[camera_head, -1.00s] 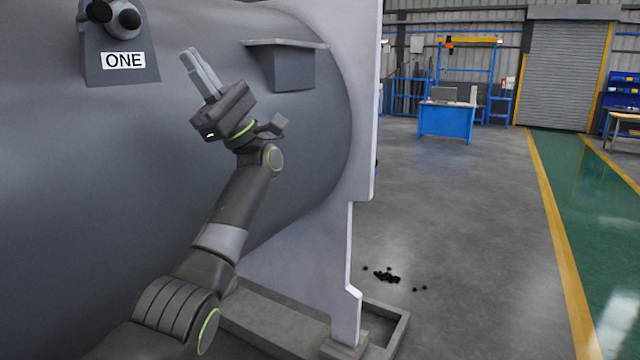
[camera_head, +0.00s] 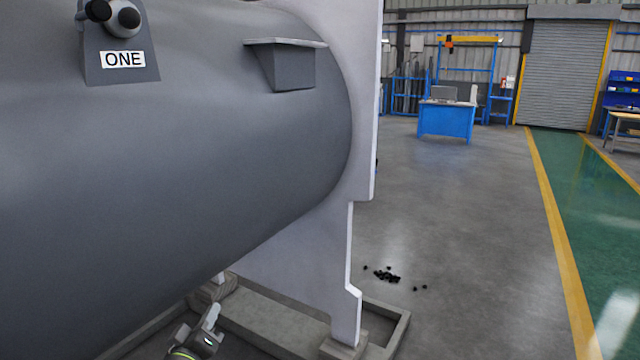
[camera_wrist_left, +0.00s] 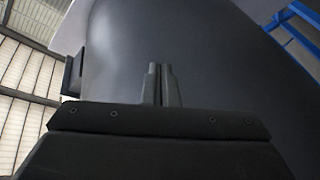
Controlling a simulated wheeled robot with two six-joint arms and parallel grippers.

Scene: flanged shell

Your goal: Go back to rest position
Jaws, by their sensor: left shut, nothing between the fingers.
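My left gripper (camera_head: 211,318) is low at the bottom edge of the head view, in front of the shell's base frame, with most of the arm out of the picture. In the left wrist view its two fingers (camera_wrist_left: 161,84) are together with nothing between them. The large grey shell (camera_head: 200,160) fills the left of the head view and the background of the wrist view. Its pale flange (camera_head: 362,110) stands at its right end. My right gripper is not in view.
The base frame (camera_head: 270,318) lies on the floor. Small black pieces (camera_head: 387,276) lie scattered right of the flange. The floor beyond is clear up to a blue desk (camera_head: 446,120).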

